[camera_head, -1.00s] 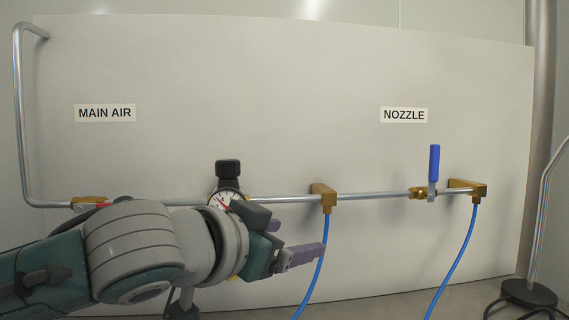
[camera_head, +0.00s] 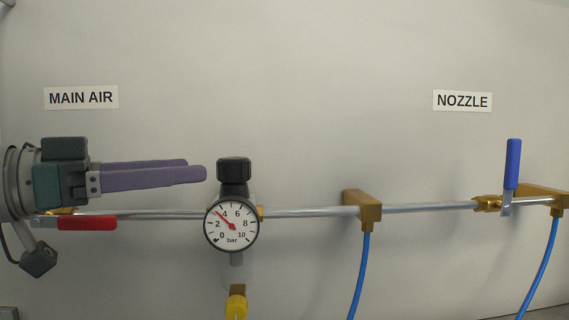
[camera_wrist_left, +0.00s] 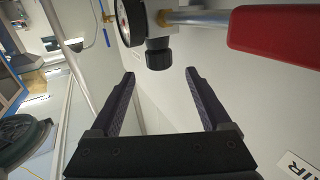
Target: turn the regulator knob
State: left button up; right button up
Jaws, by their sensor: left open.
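The black regulator knob (camera_head: 234,170) sits on top of the regulator, above a round white gauge (camera_head: 231,226) whose red needle points between 2 and 4 bar. My left gripper (camera_head: 197,170) comes in from the left at knob height, its purple fingers level and open. The fingertips end just left of the knob in the head view. In the left wrist view the knob (camera_wrist_left: 158,60) shows just beyond the gap between the fingertips (camera_wrist_left: 160,74), with nothing held. The gauge (camera_wrist_left: 130,22) is partly cut off there. My right gripper is in neither view.
A red handle (camera_head: 87,223) on the main air line lies below my left gripper. A metal pipe (camera_head: 305,211) runs right to a brass fitting (camera_head: 366,205) and an upright blue handle (camera_head: 513,163). A yellow fitting (camera_head: 236,305) hangs below the gauge. The panel above the knob is bare.

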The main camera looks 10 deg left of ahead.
aim_at(234, 158)
pick_arm(q)
jog(key=x, duration=0.7)
jog(key=shift+w+d, duration=0.25)
jog(key=shift+d, duration=0.15)
jog(key=shift+c, duration=0.2)
grip_shut()
